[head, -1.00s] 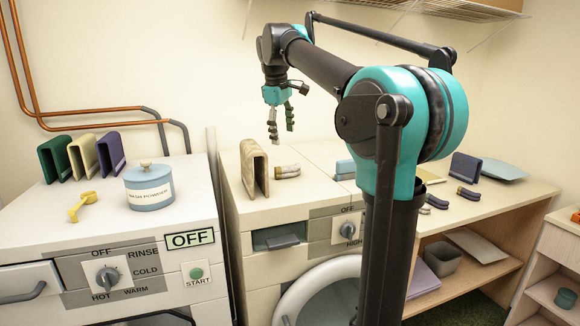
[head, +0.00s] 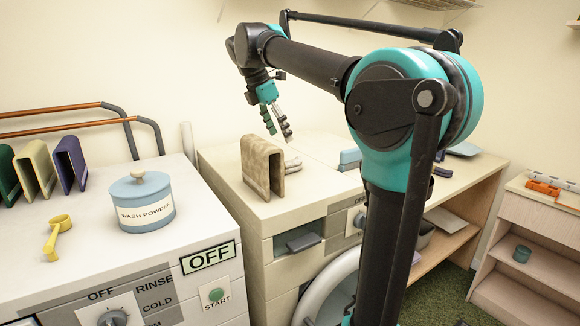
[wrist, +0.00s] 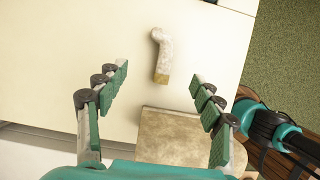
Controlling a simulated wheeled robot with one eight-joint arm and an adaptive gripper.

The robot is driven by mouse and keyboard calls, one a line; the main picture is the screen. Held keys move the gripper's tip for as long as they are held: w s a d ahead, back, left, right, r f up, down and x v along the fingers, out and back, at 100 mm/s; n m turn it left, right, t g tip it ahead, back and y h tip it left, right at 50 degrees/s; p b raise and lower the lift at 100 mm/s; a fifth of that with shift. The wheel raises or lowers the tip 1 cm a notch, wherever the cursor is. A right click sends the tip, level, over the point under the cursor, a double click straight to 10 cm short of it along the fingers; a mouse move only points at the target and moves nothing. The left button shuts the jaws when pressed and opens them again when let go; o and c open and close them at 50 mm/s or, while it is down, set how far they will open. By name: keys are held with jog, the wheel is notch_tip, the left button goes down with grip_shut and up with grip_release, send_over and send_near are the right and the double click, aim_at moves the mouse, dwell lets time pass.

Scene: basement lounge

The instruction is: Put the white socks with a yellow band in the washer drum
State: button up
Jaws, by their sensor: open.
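White socks (head: 293,161) lie on top of the right-hand machine, partly hidden behind a beige folded cloth (head: 262,168). In the wrist view the socks (wrist: 162,52) show as one bent white shape with a yellowish-tan end. My gripper (head: 279,138) is open and empty above the machine top, pointing down near the socks. In the wrist view its fingers (wrist: 160,77) are spread to either side of the socks, apart from them. The left-hand machine (head: 110,270) has a wash dial and an OFF sign; its drum is not in view.
The beige cloth stands close to the socks and my gripper. A wash powder tub (head: 142,203) and yellow scoop (head: 57,236) stand on the left-hand machine. The right-hand machine's round door (head: 322,292) is partly hidden by my arm. A low shelf (head: 525,250) stands at right.

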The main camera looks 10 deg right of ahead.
aim_at(290, 159)
jog(key=x, duration=1)
jog(key=shift+f, duration=0.35)
jog(key=shift+f, duration=0.2)
dwell(0.4)
jog(key=c, duration=1.4)
